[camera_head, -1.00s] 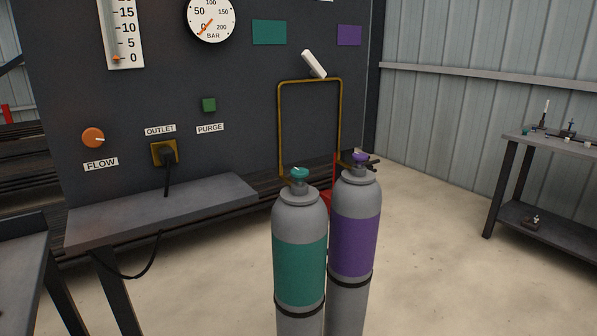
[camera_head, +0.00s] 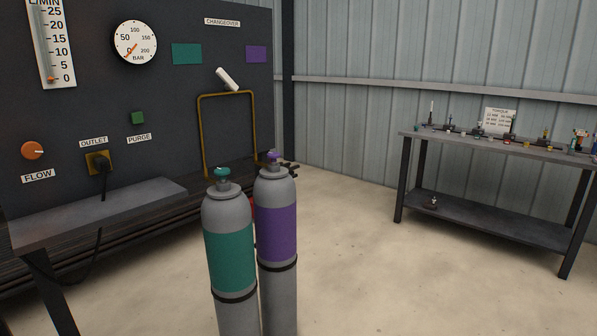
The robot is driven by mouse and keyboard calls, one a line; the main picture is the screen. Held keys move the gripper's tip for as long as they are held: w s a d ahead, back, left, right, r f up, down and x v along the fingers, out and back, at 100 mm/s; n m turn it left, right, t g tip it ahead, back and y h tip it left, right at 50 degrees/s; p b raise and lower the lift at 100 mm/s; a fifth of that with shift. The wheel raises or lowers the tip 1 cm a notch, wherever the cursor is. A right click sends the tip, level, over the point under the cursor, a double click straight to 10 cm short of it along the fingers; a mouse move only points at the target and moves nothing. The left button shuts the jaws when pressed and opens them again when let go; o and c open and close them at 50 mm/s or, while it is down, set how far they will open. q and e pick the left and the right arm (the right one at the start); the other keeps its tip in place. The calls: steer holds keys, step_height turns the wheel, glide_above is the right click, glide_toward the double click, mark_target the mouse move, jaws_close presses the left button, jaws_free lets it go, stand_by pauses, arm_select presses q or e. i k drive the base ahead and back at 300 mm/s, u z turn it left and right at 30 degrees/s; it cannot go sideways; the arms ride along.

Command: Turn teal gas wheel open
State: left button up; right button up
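The teal gas wheel (camera_head: 221,172) sits on top of the gas cylinder with the teal band (camera_head: 230,258), left of centre in the head view. The cylinder stands upright. How far the wheel is turned cannot be told. A second cylinder with a purple band (camera_head: 277,232) and a purple wheel (camera_head: 273,155) stands close beside it on the right. Neither of my grippers shows in the head view.
A dark panel (camera_head: 60,110) behind holds a pressure gauge (camera_head: 135,42), an orange flow knob (camera_head: 33,150) and a white changeover lever (camera_head: 227,79). A grey bench (camera_head: 100,215) stands at left. A workbench (camera_head: 480,226) stands at right. Open floor lies between it and the cylinders.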

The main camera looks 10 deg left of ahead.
mark_target(221, 173)
steer(key=z, duration=0.05)
steer(key=i, duration=0.85)
steer(key=u, duration=0.5)
